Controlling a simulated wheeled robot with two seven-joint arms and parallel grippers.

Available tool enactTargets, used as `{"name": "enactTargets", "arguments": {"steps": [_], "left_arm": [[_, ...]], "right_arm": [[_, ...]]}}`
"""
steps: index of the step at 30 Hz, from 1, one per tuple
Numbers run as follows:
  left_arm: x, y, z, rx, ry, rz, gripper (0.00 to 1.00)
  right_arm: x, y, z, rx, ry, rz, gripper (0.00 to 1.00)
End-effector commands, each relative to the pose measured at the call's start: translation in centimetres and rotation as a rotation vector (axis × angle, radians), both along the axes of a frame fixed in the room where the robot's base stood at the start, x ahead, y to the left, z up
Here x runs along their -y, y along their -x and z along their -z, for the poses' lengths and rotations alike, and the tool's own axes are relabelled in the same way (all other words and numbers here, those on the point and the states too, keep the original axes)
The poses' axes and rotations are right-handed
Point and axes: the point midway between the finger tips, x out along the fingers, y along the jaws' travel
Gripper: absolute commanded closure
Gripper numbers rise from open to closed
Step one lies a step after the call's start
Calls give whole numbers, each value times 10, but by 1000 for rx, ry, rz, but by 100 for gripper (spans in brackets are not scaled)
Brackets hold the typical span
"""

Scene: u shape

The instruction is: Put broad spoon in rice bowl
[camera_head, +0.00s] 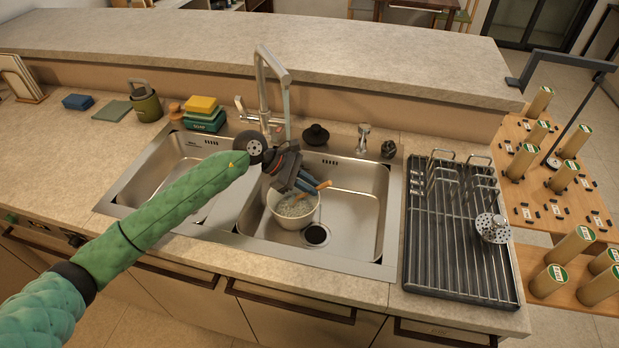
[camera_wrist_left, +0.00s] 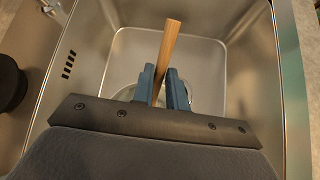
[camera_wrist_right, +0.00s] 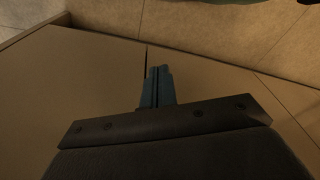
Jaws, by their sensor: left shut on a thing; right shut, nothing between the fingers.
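The rice bowl (camera_head: 293,216) is white and sits in the right sink basin, with pale grains showing inside. My left gripper (camera_head: 308,186) is over the bowl, shut on the wooden handle of the broad spoon (camera_head: 323,186). In the left wrist view the spoon handle (camera_wrist_left: 168,50) stands between the blue fingers (camera_wrist_left: 166,88) and points up in the picture. The spoon's head is hidden by the gripper, so I cannot tell whether it touches the rice. My right gripper (camera_wrist_right: 157,87) is shut and empty, in front of a plain cabinet panel; it is outside the head view.
The faucet (camera_head: 278,90) stands behind the basins, close to my left wrist. A drying rack (camera_head: 455,260) with a round metal strainer (camera_head: 492,228) is at the right. Sponges (camera_head: 202,106) and a green canister (camera_head: 146,104) stand at the left. The right basin's right side is free.

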Motion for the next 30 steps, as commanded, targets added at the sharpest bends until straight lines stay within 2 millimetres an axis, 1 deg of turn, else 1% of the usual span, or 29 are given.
{"name": "enactTargets", "arguments": {"steps": [1,6,9,12,18,27,28,30], "left_arm": [[0,0,6,-1,0,-1,100],[0,0,22,-1,0,-1,100],[1,0,30,0,1,0,100],[0,0,36,0,1,-1,100],[0,0,42,1,0,-1,100],[0,0,43,1,0,-1,100],[0,0,43,1,0,-1,80],[0,0,43,1,0,-1,66]], "right_arm": [[0,1,0,-4,1,0,100],[0,7,0,-13,0,0,100],[-1,10,-2,-16,-1,1,100],[-2,8,-6,-13,-3,1,100],[-2,3,-9,-14,-2,1,100],[-3,0,-9,-10,-4,2,100],[-3,1,-9,-10,-4,2,100],[-3,1,-9,-10,-4,2,100]]}}
